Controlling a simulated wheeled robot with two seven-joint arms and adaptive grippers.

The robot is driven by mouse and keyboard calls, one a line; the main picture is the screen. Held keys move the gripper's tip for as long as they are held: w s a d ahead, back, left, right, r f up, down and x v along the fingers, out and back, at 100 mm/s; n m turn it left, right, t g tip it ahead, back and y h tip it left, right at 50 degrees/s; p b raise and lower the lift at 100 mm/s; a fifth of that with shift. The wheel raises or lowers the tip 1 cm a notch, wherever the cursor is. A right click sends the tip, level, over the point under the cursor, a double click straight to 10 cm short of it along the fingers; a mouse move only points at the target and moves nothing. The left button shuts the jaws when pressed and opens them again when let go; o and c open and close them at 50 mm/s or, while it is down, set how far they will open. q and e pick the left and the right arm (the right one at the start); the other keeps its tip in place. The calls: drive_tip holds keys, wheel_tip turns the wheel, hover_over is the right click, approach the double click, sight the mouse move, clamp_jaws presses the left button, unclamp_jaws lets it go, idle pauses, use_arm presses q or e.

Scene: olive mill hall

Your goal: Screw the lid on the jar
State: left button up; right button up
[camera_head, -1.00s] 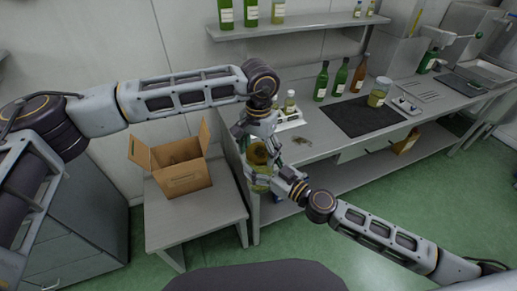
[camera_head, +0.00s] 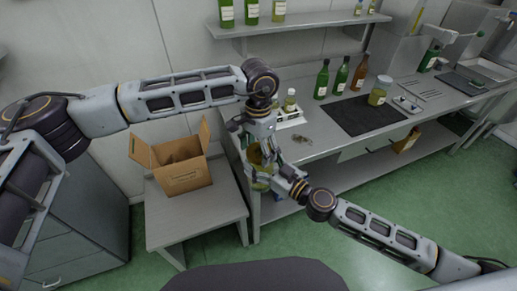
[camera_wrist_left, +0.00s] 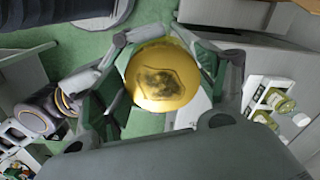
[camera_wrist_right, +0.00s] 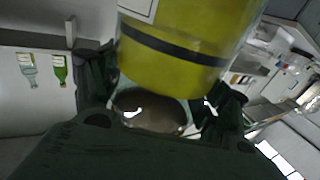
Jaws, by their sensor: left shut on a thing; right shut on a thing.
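The gold lid (camera_wrist_left: 163,75) has a dark print on its top and sits between the fingers of my left gripper (camera_wrist_left: 160,85), which is shut on it. The jar (camera_wrist_right: 180,55) is yellow-green with a dark band, and my right gripper (camera_wrist_right: 165,110) is shut around it. In the head view both grippers meet in front of the bench's left end, the left (camera_head: 258,140) above and the right (camera_head: 272,175) reaching in from the right at the jar (camera_head: 260,182). The lid is over the jar's top; whether the threads engage is hidden.
An open cardboard box (camera_head: 183,170) stands on a low table (camera_head: 205,215) at left. The bench (camera_head: 325,140) holds a dark mat (camera_head: 363,115), several bottles (camera_head: 341,78) and another jar (camera_head: 380,91). A shelf (camera_head: 300,24) with bottles hangs above. Green floor lies open in front.

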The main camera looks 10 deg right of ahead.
use_arm(q)
drive_tip(key=o, duration=0.8)
drive_tip(key=shift+o, duration=0.2)
drive_tip(key=shift+r, duration=0.2)
drive_tip(key=shift+r, duration=2.1)
drive_tip(key=shift+r, duration=0.1)
